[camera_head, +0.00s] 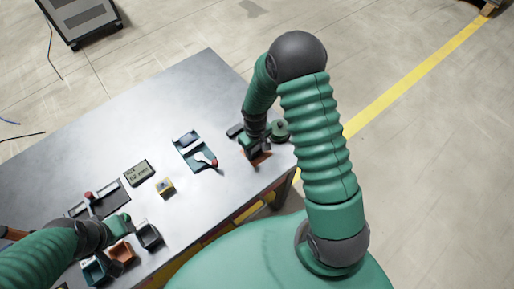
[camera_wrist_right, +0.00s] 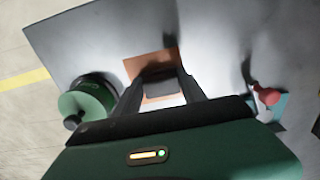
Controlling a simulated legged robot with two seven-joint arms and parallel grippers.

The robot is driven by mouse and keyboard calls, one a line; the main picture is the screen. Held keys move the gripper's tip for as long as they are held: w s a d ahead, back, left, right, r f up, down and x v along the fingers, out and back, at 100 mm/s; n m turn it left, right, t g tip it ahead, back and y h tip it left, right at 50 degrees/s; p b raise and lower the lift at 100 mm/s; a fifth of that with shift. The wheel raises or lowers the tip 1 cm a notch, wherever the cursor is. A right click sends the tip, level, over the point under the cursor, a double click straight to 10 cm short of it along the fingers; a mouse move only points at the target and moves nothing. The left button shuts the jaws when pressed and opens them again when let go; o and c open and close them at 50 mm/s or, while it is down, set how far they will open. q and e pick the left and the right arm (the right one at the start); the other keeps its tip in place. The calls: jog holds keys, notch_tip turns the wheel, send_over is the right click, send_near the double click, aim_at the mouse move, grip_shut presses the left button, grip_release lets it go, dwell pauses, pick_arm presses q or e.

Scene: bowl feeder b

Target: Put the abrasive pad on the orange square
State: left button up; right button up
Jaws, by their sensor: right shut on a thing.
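The orange square (camera_head: 262,158) lies near the right end of the metal table, partly covered by my right gripper (camera_head: 254,151). In the right wrist view, my right gripper (camera_wrist_right: 162,96) is shut on a dark grey block, which looks like the abrasive pad (camera_wrist_right: 162,85). The pad is over the near part of the orange square (camera_wrist_right: 146,67); whether it touches it I cannot tell. In the head view the pad is not clearly visible. My left gripper (camera_head: 124,223) is at the lower left, close to small bins; its fingers are too small to read.
A green round device (camera_head: 280,130) stands beside the orange square, and also in the wrist view (camera_wrist_right: 87,100). A teal fixture with a red-knobbed lever (camera_head: 196,152) lies left of it.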

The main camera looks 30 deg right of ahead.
aim_at(256, 152)
jog(key=o, duration=1.2)
jog(key=shift+a, duration=0.25)
jog(key=shift+o, duration=1.1)
jog(key=shift+d+f, duration=0.1)
jog(key=shift+d, duration=0.15)
jog(key=shift+s+d+f, duration=0.15)
jog(key=shift+d, duration=0.7)
jog(key=shift+a, duration=0.65)
jog(key=shift+d+r, duration=0.35)
jog(key=shift+r, duration=0.15)
notch_tip(256, 152, up, 12)
jog(key=a, duration=0.1)
pick_arm(q)
jog(key=shift+d+f, duration=0.2)
jog(key=shift+d, duration=0.05)
pick_arm(e)
jog(key=s+a+r+m+t, duration=0.1)
jog(key=s+a+r+t, duration=0.1)
jog(key=s+a+r, duration=0.2)
jog(key=s+a, duration=0.2)
jog(key=s, duration=0.2)
jog(key=shift+a+t, duration=0.3)
jog(key=shift+a, duration=0.05)
